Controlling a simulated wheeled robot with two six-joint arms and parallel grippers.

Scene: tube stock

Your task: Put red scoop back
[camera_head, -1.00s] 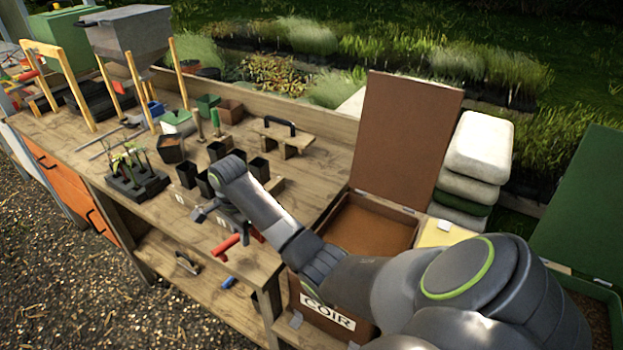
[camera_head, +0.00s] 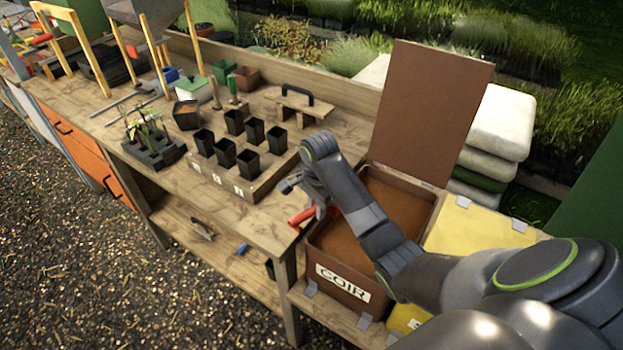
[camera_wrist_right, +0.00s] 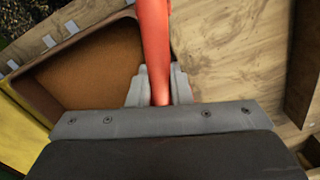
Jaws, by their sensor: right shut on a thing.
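My right gripper (camera_head: 318,205) is shut on the red scoop (camera_head: 301,216), above the bench's front edge beside the coir box. In the right wrist view the red handle (camera_wrist_right: 154,45) runs between the two grey fingers (camera_wrist_right: 158,88). The scoop's far end is out of that view, and the gripper hides part of the scoop in the head view. The open brown box labelled COIR (camera_head: 342,283) holds brown fill and has its lid raised. It also shows at the left of the right wrist view (camera_wrist_right: 38,85). My left gripper is not in view.
A wooden block with several black pots (camera_head: 262,187) stands left of the gripper. A yellow box (camera_head: 480,229) stands right of the coir box. A wooden float with a black handle (camera_head: 322,111) lies behind. A lower shelf (camera_head: 180,235) holds a trowel and a blue item.

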